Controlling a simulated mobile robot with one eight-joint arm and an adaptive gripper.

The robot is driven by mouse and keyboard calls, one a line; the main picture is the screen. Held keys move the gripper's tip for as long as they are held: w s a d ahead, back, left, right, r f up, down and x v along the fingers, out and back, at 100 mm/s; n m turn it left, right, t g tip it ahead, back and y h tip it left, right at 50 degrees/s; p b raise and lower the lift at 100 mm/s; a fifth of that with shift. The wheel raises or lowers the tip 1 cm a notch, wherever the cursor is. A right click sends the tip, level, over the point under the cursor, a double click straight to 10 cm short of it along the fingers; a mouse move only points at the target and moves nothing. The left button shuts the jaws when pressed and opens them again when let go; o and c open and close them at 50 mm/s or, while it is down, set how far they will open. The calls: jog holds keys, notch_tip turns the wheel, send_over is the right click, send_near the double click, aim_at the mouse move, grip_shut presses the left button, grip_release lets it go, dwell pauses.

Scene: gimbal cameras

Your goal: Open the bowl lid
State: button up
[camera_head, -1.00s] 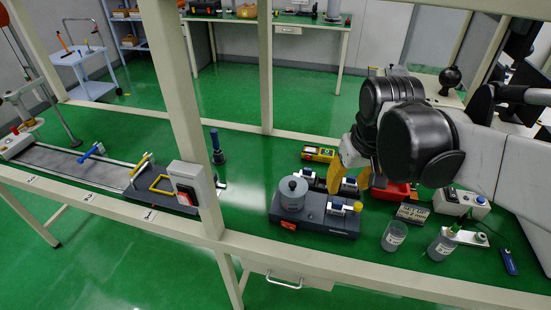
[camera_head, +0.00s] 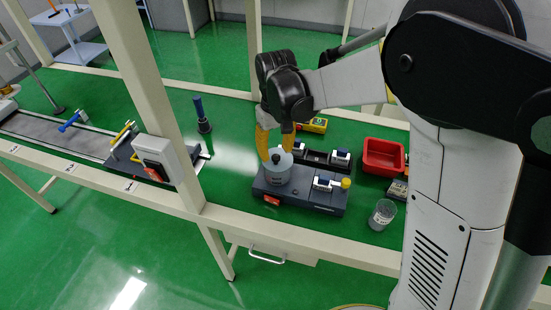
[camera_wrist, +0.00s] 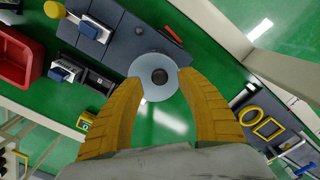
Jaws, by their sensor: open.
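The bowl (camera_head: 277,172) is a grey cylinder on a dark base unit (camera_head: 300,194) on the green table. Its lid (camera_head: 279,157) is a light grey disc; in the wrist view the lid (camera_wrist: 151,90) shows from above with a dark round knob (camera_wrist: 159,76) at its middle. My gripper (camera_head: 274,152) has yellow fingers and reaches down over the lid. In the wrist view my gripper (camera_wrist: 158,76) is open, with one fingertip on each side of the knob and a gap to it. I cannot tell whether the fingertips touch the lid.
A red tray (camera_head: 383,157) and a clear cup (camera_head: 382,214) stand to the right. A yellow device (camera_head: 314,125) lies behind. A blue-handled tool (camera_head: 203,114) stands to the left. A beige frame post (camera_head: 150,90) rises at the table's front.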

jog(key=shift+f+b, duration=0.3)
jog(key=shift+f, duration=0.95)
grip_shut()
jog(key=shift+w+a+r, duration=0.1)
jog(key=shift+a, duration=0.05)
